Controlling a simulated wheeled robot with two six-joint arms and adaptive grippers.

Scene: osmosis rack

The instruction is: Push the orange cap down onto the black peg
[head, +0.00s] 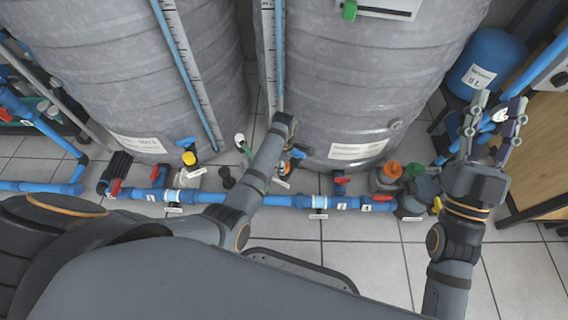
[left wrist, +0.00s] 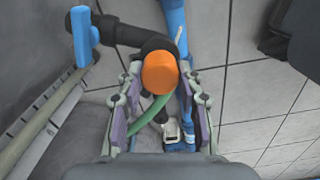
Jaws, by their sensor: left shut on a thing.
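An orange cap (left wrist: 160,75) sits between the fingers of my left gripper (left wrist: 160,70) in the left wrist view, and the gripper is shut on it. A black fitting (left wrist: 156,44) shows just behind the cap. I cannot tell whether it is the black peg or whether the cap touches it. In the head view my left gripper (head: 287,152) is low in front of the tanks, and its fingers are mostly hidden by the arm. My right gripper (head: 498,102) is open and empty at the right, with its fingers pointing up.
Grey tanks (head: 340,60) stand behind a blue pipe (head: 245,198) with red valve handles along the floor. Another orange knob (head: 392,170) tops a grey housing at the right. A blue tank (head: 487,62) and a wooden bench (head: 535,150) are beyond.

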